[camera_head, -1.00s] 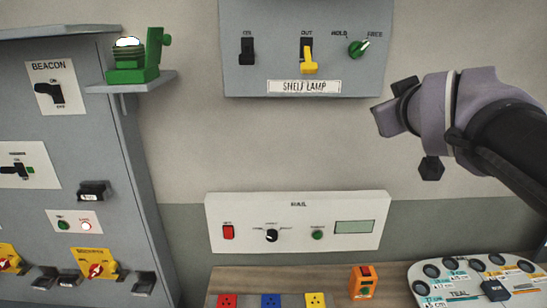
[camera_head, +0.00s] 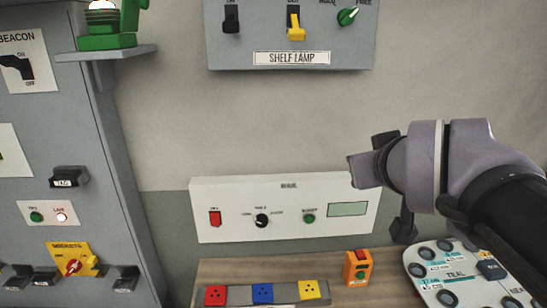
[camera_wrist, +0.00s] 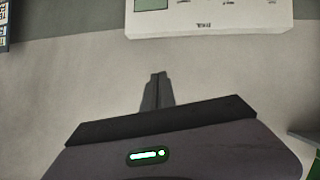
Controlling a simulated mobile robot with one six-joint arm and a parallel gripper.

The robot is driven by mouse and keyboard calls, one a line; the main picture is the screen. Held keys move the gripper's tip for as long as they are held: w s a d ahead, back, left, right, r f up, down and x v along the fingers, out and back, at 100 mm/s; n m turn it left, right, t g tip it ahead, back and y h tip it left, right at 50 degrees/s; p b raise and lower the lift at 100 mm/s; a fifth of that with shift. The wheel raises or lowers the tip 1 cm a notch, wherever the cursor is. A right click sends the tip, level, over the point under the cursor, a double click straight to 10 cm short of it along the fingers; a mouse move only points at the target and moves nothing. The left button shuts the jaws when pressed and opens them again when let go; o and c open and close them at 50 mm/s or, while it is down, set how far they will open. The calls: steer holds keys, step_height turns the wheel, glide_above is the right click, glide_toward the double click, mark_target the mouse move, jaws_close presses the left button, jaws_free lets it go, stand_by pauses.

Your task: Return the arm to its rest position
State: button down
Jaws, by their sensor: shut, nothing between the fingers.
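My gripper shows in the wrist view (camera_wrist: 157,90) with its two dark fingers together and nothing between them. It points at bare wall below the white panel's edge in that picture. In the head view my purple and black arm reaches in from the right. Its wrist end is in front of the wall, beside the right end of the white panel (camera_head: 235,232). The fingers cannot be made out clearly in the head view.
A wooden bench (camera_head: 218,272) bears red, blue and yellow socket blocks, an orange box (camera_head: 358,267) and a teal-labelled board (camera_head: 424,284). A grey cabinet (camera_head: 95,130) stands left. The shelf lamp panel (camera_head: 335,62) hangs above. The wall between the panels is clear.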

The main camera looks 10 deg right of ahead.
steer(key=shift+a+f, duration=0.1)
steer(key=shift+f, duration=0.1)
steer(key=s+a+f+m+g+y+b, duration=0.1)
steer(key=s+a+f+b, duration=0.3)
steer(key=f, duration=0.7)
steer(key=s+a+f+m+g+y+b, duration=0.2)
steer(key=s+f+b, duration=0.4)
steer(key=f, duration=0.6)
steer(key=s+a+f+m+g+y+b, duration=0.1)
steer(key=s+a+f+b, duration=0.5)
steer(key=f, duration=0.6)
steer(key=s+a+g+y, duration=0.1)
steer(key=s+g, duration=0.1)
steer(key=shift+s, duration=0.4)
